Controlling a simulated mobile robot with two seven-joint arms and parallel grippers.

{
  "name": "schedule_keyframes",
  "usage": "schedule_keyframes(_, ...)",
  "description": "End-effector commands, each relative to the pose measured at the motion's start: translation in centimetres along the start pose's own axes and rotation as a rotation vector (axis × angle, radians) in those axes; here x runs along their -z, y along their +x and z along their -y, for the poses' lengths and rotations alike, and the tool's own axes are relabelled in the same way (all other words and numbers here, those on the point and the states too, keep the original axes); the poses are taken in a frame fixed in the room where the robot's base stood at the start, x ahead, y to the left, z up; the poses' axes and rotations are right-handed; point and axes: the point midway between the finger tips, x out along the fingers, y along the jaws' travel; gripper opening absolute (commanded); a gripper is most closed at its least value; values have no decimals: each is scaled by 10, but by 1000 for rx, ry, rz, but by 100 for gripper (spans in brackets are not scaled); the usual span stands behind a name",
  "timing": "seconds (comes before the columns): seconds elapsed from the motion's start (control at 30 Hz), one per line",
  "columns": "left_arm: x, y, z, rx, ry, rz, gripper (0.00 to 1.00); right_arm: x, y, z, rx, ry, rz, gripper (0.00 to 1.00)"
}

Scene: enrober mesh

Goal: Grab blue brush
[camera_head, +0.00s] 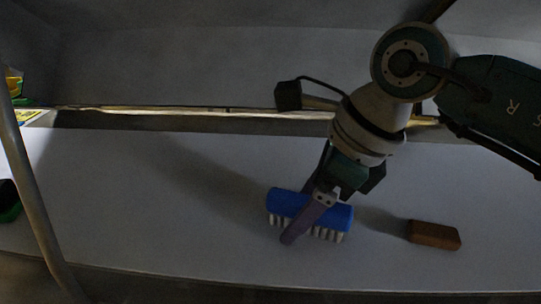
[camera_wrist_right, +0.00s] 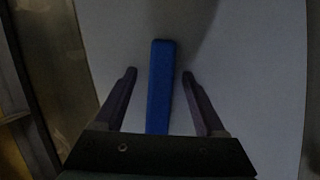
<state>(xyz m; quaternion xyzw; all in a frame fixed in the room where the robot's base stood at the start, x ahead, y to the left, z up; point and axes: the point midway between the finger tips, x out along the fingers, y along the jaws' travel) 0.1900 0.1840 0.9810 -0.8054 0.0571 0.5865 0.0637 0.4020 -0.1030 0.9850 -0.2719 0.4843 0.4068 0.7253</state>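The blue brush (camera_head: 333,214) lies on the white surface with its pale bristles facing down. My right gripper (camera_head: 305,212) reaches down over it, with one purple finger in front of the brush; the other finger is mostly hidden. In the right wrist view the blue brush (camera_wrist_right: 161,95) runs lengthwise between the two fingers of my right gripper (camera_wrist_right: 160,74). The fingers are spread, with a gap on each side of the brush. My left gripper is not in view.
A brown block (camera_head: 433,235) lies to the right of the brush. A green and black item (camera_head: 8,202) is cut off at the left edge, near a metal post (camera_head: 35,180). The white surface (camera_head: 120,215) left of the brush is clear.

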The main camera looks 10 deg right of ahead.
Motion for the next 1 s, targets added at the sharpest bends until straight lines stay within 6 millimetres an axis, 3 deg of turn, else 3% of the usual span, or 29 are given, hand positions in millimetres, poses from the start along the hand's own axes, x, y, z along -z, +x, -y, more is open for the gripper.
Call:
schedule_keyframes(0.07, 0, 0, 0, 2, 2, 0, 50, 0, 0, 0, 0, 0, 0, 65)
schedule_keyframes(0.63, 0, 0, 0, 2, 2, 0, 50, 0, 0, 0, 0, 0, -1, 0)
schedule_keyframes(1.0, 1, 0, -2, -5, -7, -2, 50, 0, 0, 0, 0, 0, 0, 0)
